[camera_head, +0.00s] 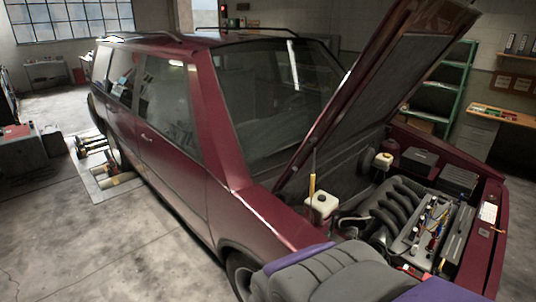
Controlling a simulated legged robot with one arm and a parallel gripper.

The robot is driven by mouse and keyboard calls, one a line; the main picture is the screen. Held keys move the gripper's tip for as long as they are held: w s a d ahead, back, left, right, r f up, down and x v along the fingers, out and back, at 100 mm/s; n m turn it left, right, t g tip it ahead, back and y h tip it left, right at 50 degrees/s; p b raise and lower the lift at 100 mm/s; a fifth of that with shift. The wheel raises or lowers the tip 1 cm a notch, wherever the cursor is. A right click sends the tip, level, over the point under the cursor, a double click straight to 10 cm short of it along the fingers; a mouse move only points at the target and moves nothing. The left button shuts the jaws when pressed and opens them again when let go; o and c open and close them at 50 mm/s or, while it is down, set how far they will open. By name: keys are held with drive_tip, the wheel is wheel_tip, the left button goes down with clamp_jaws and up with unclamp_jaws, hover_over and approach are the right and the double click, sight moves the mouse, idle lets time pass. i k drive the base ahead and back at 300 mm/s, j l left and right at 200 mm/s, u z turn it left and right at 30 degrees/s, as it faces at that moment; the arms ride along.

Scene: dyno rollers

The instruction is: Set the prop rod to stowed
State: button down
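The hood is open and tilted up over the engine bay of the dark red car (165,140). My gripper is not in view.
The engine (400,215) fills the bay, with a second white reservoir (384,160) farther back. Dyno rollers (95,150) lie left of the car. A green shelf (440,85) and a workbench (500,115) stand behind. Concrete floor (110,250) is clear at the lower left.

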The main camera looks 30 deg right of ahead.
sight(313, 175)
drive_tip(key=i+l, duration=0.1)
drive_tip(key=i, duration=0.4)
drive_tip(key=i+l+z, duration=0.1)
drive_tip(key=i, duration=0.35)
